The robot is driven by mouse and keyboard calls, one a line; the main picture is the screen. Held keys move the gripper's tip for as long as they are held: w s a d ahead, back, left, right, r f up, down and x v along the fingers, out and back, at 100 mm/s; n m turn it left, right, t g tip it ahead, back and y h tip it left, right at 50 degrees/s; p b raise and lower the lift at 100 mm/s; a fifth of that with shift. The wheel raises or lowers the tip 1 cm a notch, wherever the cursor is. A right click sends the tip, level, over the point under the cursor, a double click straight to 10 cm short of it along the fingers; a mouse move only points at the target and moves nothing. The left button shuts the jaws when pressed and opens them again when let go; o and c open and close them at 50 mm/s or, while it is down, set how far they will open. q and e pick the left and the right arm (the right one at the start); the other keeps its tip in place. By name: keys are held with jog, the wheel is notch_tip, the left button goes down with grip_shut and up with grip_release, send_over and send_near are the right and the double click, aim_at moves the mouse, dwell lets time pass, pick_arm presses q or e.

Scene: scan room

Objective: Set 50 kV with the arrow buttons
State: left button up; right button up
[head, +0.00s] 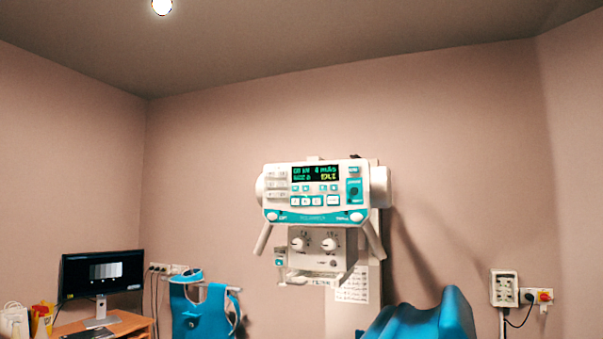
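The white and teal x-ray unit (315,216) is ahead of me, right of the picture's middle. Its dark display (316,173) is lit with green and yellow text. A kV value shows at the upper left of the display and a mAs value beside it; the kV digits are too small to read surely. Small teal buttons (322,188) sit in a row just under the display, with larger light buttons (306,201) below. Arrow marks on them are too small to make out. Neither of my grippers is in view.
Handles and a two-knob box (314,243) hang below the panel. A blue apron-like item (202,311) stands left, a blue curved shape (427,316) right. A desk (128,327) with a monitor (103,273) is at the lower left.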

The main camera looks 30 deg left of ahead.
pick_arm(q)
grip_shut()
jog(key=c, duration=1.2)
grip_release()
